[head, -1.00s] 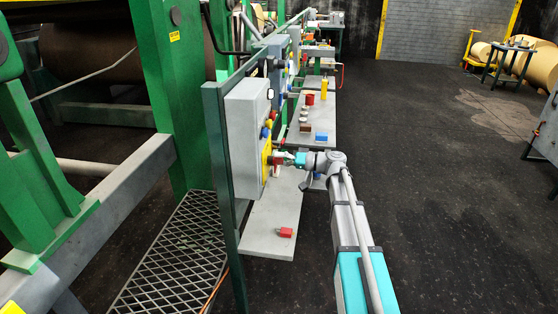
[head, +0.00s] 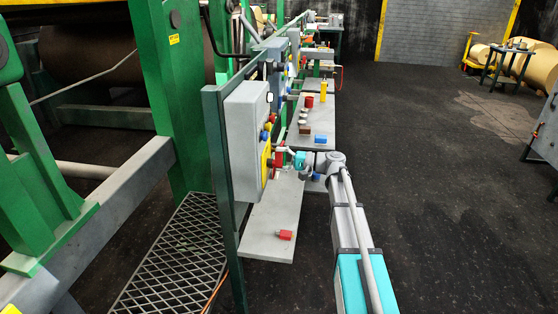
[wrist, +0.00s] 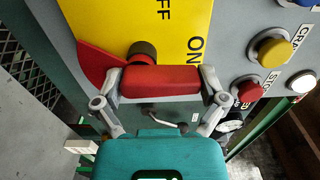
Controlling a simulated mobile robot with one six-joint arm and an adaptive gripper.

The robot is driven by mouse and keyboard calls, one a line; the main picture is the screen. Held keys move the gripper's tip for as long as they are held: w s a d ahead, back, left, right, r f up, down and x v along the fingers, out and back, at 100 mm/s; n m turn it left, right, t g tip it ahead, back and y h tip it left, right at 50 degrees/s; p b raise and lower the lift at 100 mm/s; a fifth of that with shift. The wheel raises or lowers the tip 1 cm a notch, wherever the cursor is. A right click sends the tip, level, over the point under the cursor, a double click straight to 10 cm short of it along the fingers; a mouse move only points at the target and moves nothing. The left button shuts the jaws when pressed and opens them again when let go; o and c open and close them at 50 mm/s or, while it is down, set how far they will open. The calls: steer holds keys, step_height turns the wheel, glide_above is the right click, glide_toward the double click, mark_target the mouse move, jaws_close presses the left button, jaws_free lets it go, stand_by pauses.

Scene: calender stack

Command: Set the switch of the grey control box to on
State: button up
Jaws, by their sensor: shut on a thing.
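The grey control box (head: 245,140) is mounted on a green post in the head view. Its yellow plate (wrist: 120,22) fills the upper part of the wrist view, with the words OFF and ON in black. A red switch handle (wrist: 160,82) with a dark round hub stands out from the plate, closer to the ON lettering than to OFF. My gripper (wrist: 161,86) is shut on this handle, one finger at each end. In the head view my gripper (head: 286,152) is at the box's right face, and its fingers are small there.
A yellow button (wrist: 273,50), a red button (wrist: 248,90) and a white lamp (wrist: 302,83) sit right of the plate. Below the box, a grey shelf (head: 265,225) holds a red object (head: 285,235). Dark floor (head: 440,200) to the right is clear.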

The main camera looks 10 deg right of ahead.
stand_by(0.3)
steer(key=o, duration=0.8)
steer(key=shift+d, duration=0.15)
steer(key=v, duration=1.1)
steer(key=shift+s+d, duration=0.1)
steer(key=shift+d, duration=0.3)
